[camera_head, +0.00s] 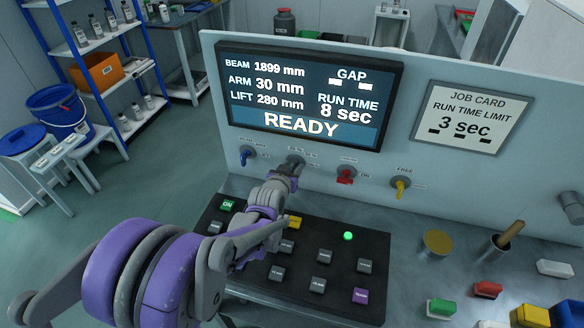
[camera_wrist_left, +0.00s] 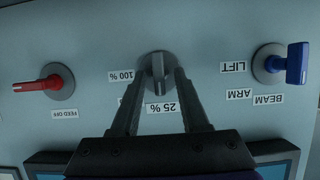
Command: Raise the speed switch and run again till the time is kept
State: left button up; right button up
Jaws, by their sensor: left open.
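The grey speed switch (camera_wrist_left: 157,74) sits on the panel, with a "100 %" label and a "25 %" label around it; a further label is partly hidden by a finger. Its grip stands upright in the wrist view; which label it points to I cannot tell. My left gripper (camera_wrist_left: 154,82) is open, its fingers on either side of the knob; contact is unclear. In the head view the gripper (camera_head: 284,176) largely covers the switch. The display (camera_head: 305,95) reads READY, run time 8 sec, gap blank. The job card (camera_head: 470,115) gives a 3 sec limit. My right gripper is not visible.
A blue beam selector (camera_head: 246,155), a red feed switch (camera_head: 346,175) and a yellow knob (camera_head: 401,187) share the row. Below is a black keypad (camera_head: 330,262) with several buttons and a lit green lamp (camera_head: 348,236).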

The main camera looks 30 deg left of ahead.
pick_arm(q)
grip_shut()
dwell(0.3)
jog(key=shift+d+m, duration=0.1)
jog(key=shift+m, duration=0.3)
jog(key=shift+w+m+y+b, duration=0.1)
jog(key=shift+m+y+b, duration=0.2)
jog(key=shift+m+y, duration=0.15)
jog(key=m+y, duration=0.1)
jog(key=m+y+p, duration=0.1)
jog(key=shift+d+m, duration=0.25)
jog(key=shift+m, duration=0.1)
jog(key=shift+f+m+y, duration=0.15)
jog(key=shift+m+y, duration=0.4)
jog(key=shift+m, duration=0.25)
